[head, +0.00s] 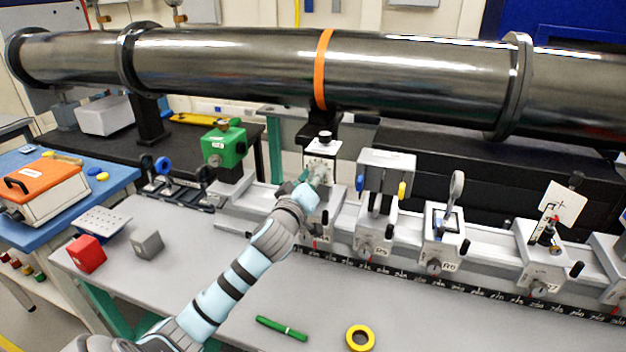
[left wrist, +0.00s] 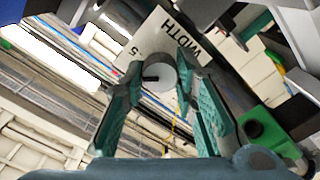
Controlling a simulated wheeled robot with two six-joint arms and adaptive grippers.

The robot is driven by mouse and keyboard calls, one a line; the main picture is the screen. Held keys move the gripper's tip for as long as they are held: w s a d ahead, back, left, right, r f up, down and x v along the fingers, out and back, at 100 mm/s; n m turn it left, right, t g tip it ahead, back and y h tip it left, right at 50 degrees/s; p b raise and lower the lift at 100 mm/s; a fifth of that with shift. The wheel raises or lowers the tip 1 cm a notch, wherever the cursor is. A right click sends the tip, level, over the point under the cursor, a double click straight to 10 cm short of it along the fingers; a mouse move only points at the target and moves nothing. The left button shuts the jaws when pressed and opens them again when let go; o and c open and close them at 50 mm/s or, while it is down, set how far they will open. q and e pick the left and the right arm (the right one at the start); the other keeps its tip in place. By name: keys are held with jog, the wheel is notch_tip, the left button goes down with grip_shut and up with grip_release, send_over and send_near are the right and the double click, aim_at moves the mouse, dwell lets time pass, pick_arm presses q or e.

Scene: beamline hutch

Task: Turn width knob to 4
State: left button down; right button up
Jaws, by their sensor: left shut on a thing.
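The width knob (left wrist: 162,72) is a round grey-white knob with a black pointer mark, in the upper middle of the left wrist view. Behind it is a white plate (left wrist: 165,40) that reads "WIDTH" and a "5", upside down in that view. My left gripper (left wrist: 160,64) is shut on the knob, a teal finger on each side. In the head view, my left gripper (head: 312,182) is at the front of the white slit box (head: 322,150) on the rail and hides most of the knob there. The other dial numbers are too small or covered to read.
A green box (head: 224,146) stands left of the slit box. Several carriages, such as a grey-topped one (head: 386,162), stand to the right on the rail. A large dark pipe (head: 420,75) runs behind. A green pen (head: 281,328) and yellow tape roll (head: 360,338) lie in front.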

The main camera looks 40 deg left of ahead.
dwell(0.3)
pick_arm(q)
jog(key=c, duration=1.3)
grip_release()
jog(key=v, duration=1.2)
